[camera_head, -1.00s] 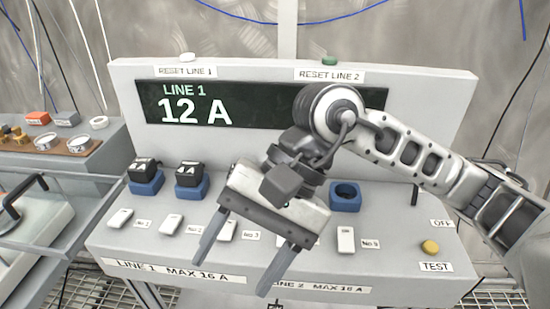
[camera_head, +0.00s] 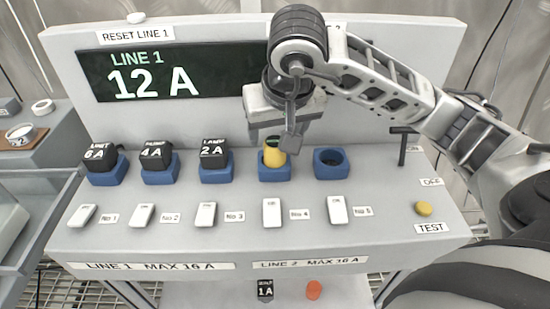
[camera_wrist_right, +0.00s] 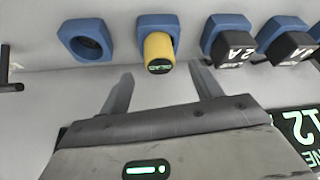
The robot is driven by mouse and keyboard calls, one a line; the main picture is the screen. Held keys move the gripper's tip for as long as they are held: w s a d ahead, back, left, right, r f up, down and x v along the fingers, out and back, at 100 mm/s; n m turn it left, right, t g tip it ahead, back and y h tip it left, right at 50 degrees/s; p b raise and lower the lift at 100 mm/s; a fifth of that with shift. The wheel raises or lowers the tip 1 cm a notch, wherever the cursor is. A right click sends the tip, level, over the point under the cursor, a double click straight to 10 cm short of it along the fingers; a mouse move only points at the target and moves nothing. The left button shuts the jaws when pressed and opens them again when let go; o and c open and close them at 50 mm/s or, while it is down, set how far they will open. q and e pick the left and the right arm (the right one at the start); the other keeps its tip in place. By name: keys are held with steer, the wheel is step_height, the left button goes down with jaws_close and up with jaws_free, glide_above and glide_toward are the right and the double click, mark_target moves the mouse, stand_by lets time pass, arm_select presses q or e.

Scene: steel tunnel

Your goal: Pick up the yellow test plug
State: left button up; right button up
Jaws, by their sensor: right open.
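The yellow test plug (camera_head: 274,156) stands in the blue socket (camera_head: 275,173) above switch No 4. In the right wrist view the yellow plug (camera_wrist_right: 158,50) shows its dark end with small green lettering, too small to read surely. My right gripper (camera_head: 272,137) is just above and behind the plug and partly hides its top. In the right wrist view my open right gripper (camera_wrist_right: 163,75) has one finger to each side of the plug's line, with the tips short of it and nothing between them. My left gripper is not in view.
Black plugs marked 6 A (camera_head: 98,151), 4 A (camera_head: 156,154) and 2 A (camera_head: 214,152) stand in sockets to the left. An empty blue socket (camera_head: 330,163) is to the right. A black T-handle (camera_head: 403,143) and yellow TEST button (camera_head: 424,208) are farther right. The display (camera_head: 170,72) reads 12 A.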

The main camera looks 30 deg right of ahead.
mark_target(275, 143)
steer(key=x, duration=0.5)
steer(key=shift+f, duration=0.35)
steer(key=shift+c, duration=0.2)
steer(key=c, duration=1.1)
steer(key=shift+r, duration=0.15)
steer(key=shift+c, duration=0.2)
